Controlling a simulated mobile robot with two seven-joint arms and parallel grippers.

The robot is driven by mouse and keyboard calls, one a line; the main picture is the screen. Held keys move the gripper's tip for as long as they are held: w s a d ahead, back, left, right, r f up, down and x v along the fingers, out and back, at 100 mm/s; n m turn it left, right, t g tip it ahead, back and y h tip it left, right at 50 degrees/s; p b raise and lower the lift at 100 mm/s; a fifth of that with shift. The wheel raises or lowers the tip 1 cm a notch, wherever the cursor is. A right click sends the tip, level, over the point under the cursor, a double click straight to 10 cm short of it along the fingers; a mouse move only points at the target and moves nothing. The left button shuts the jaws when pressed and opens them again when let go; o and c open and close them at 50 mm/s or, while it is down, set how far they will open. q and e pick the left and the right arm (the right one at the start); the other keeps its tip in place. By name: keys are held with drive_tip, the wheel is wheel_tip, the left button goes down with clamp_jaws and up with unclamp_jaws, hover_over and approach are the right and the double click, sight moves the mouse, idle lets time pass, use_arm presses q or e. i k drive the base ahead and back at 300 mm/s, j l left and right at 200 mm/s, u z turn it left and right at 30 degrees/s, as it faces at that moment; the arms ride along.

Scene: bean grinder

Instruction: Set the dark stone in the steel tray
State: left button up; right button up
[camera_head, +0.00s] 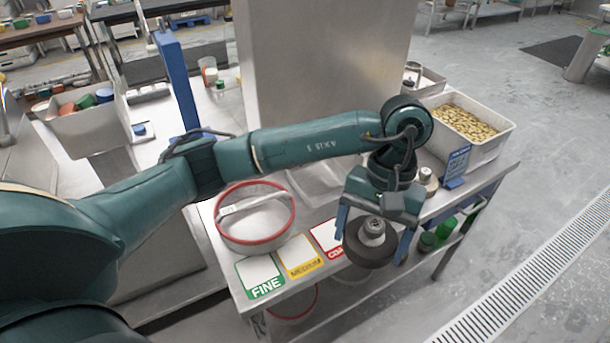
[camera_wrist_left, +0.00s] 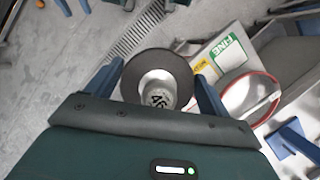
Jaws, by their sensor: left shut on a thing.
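The dark stone (camera_head: 364,254) is a round dark disc with a steel knob on top. My left gripper (camera_head: 372,238) is shut on it, with its blue fingers on either side, by the front edge of the steel bench. In the left wrist view the stone (camera_wrist_left: 157,59) sits between the fingers of my left gripper (camera_wrist_left: 160,84), its knob marked with a number. A shallow pale metal tray (camera_head: 318,186), which looks like the steel tray, lies behind the arm and is partly hidden by it. My right gripper is not in view.
A red-rimmed round sieve (camera_head: 257,238) stands left on the bench. FINE (camera_head: 262,277), yellow (camera_head: 299,258) and red (camera_head: 327,237) cards lie along the front. A bin of beans (camera_head: 466,128) and a blue sign (camera_head: 457,166) stand right. A tall steel housing (camera_head: 325,65) rises behind.

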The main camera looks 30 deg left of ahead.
sight(315, 184)
drive_tip(key=i+l+u, duration=0.4)
drive_tip(key=l+u, duration=0.15)
drive_tip(key=l, duration=0.2)
drive_tip(key=l+u, duration=0.35)
drive_tip(key=l, duration=1.3)
drive_tip(key=i+j, duration=0.6)
drive_tip(key=i, duration=0.15)
